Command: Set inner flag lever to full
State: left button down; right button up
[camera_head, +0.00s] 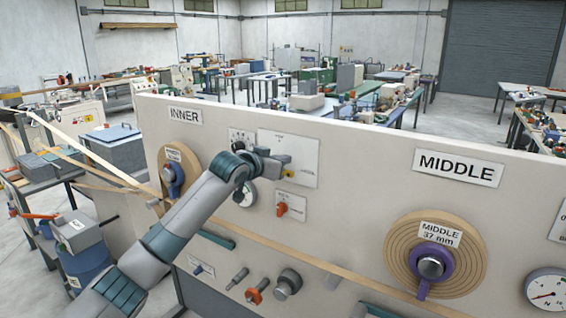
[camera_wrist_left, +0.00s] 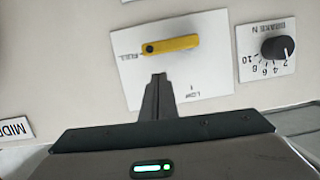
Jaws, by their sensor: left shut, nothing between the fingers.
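The inner flag lever is a yellow bar (camera_wrist_left: 178,45) on a white plate (camera_wrist_left: 210,75) in the left wrist view. Its black-dotted end lies beside the FULL mark; the LOW mark is at the plate's lower right. My left gripper (camera_wrist_left: 159,78) is shut and empty, its tips just below the lever's black-dotted end with a small gap in the picture. In the head view my left gripper (camera_head: 284,160) is in front of the white plate (camera_head: 302,148) right of the INNER sign, hiding most of the lever; a small yellow part (camera_head: 289,174) shows. My right gripper is out of view.
A black brake knob (camera_wrist_left: 277,47) sits beside the plate. An orange-red lever (camera_head: 283,209) is on a small plate below. The inner spool (camera_head: 183,160) is left, the middle spool (camera_head: 398,262) right. A brown strip (camera_head: 310,255) crosses the panel below.

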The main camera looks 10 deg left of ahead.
pick_arm(q)
jog(key=r+b+v, duration=0.1)
jog(key=b+v, duration=0.3)
jog(key=v, duration=0.6)
jog(key=shift+r, duration=0.2)
